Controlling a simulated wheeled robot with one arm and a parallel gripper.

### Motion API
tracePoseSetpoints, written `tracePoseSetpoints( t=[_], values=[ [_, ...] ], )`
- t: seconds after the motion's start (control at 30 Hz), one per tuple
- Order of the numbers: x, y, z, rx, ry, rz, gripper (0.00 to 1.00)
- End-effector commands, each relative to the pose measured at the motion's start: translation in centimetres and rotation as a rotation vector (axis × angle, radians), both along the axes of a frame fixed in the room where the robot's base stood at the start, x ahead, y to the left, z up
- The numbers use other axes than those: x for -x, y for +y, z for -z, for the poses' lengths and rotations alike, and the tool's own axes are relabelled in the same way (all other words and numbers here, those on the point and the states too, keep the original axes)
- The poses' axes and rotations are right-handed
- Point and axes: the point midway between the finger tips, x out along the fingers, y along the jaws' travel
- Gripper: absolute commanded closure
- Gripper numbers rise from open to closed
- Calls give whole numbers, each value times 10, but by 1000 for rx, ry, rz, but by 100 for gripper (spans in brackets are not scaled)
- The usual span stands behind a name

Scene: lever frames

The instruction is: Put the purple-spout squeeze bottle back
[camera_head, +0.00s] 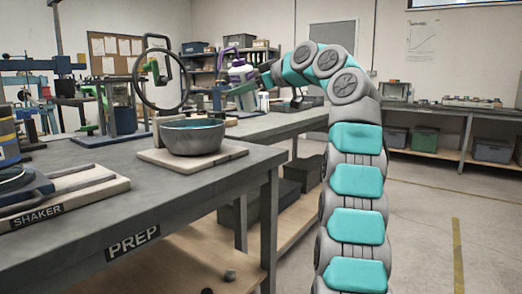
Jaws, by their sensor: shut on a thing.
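The purple-spout squeeze bottle (239,73) is in the upper middle of the head view, pale-bodied with a purple bent spout on top. My gripper (256,77) is at its right side, at the end of my teal and grey arm, and is shut on it. The bottle is held in the air past the bowl's right rim, and its lower part is hard to make out against the cluttered background.
A grey bowl (192,140) with teal contents sits on a board (158,156) on the PREP bench (190,196). A ring on a stand (134,82) rises behind it. The SHAKER (65,195) is at front left. Floor (425,225) is clear at right.

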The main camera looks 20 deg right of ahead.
Motion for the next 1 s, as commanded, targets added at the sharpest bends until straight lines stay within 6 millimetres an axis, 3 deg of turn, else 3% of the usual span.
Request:
tracePoseSetpoints(
  t=[1.0],
  values=[
    [7,-5,-3,-20,8,11,61]
  ],
)
